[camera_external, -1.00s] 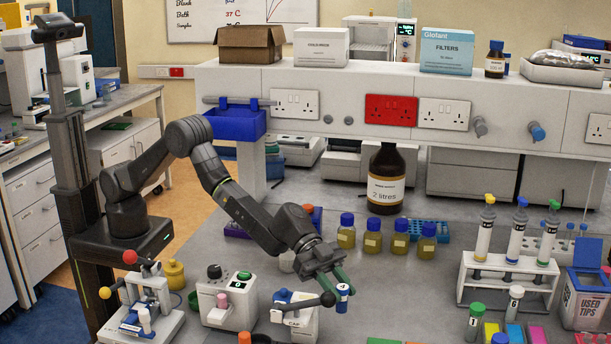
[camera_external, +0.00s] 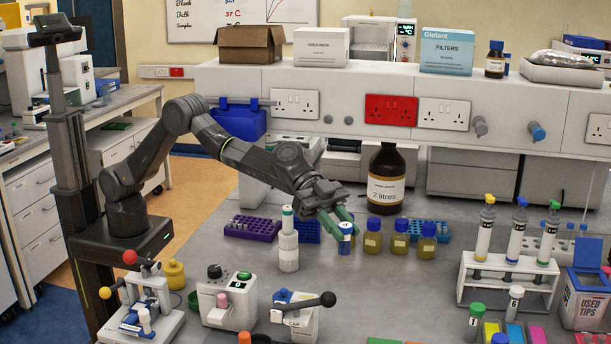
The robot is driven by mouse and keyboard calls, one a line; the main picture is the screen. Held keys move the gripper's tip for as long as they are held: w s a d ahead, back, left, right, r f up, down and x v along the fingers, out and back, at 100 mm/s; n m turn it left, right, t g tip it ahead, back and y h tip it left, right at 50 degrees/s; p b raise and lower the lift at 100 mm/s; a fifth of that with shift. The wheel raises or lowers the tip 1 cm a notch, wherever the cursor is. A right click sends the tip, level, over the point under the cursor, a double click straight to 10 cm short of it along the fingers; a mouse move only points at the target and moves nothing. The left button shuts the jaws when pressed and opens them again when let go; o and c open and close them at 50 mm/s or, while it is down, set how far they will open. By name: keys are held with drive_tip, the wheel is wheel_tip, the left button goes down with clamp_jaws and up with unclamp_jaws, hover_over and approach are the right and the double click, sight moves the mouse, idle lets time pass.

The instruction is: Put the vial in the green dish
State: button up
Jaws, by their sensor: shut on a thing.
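My gripper (camera_external: 342,224), with green fingers, is shut on a small blue and white vial (camera_external: 345,240). The fingers hide part of the vial. A small round green dish (camera_external: 193,300) shows partly at the lower left, behind the white devices and well to the left of my gripper. Another green edge (camera_external: 384,341) shows at the bottom of the picture, cut off, so I cannot tell what it is.
Several blue-capped amber bottles (camera_external: 400,238) stand right of my gripper. A white bottle (camera_external: 288,248) stands to its left, near a purple rack (camera_external: 252,228). The black-handled device (camera_external: 295,318) and a white device (camera_external: 227,302) stand in front. The bench centre right is clear.

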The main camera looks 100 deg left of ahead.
drive_tip(key=shift+r, duration=0.85)
drive_tip(key=s+m+g+h+b, duration=0.4)
drive_tip(key=s+m+g, duration=0.85)
drive_tip(key=s, duration=2.05)
drive_tip(key=shift+n, duration=0.35)
drive_tip(key=f, duration=0.5)
drive_tip(key=f+p, duration=0.1)
drive_tip(key=f, duration=0.5)
drive_tip(key=a+f, duration=0.1)
drive_tip(key=f, duration=0.5)
drive_tip(key=shift+s+f+p, duration=0.1)
drive_tip(key=shift+f+p, duration=0.05)
drive_tip(key=shift+p, duration=0.15)
wheel_tip(320, 180, down, 4)
drive_tip(key=shift+r+p, duration=0.1)
drive_tip(key=shift+p, duration=0.35)
drive_tip(key=shift+f+b, duration=0.3)
drive_tip(key=shift+b, duration=0.15)
drive_tip(key=o, duration=0.7)
drive_tip(key=shift+r, duration=0.1)
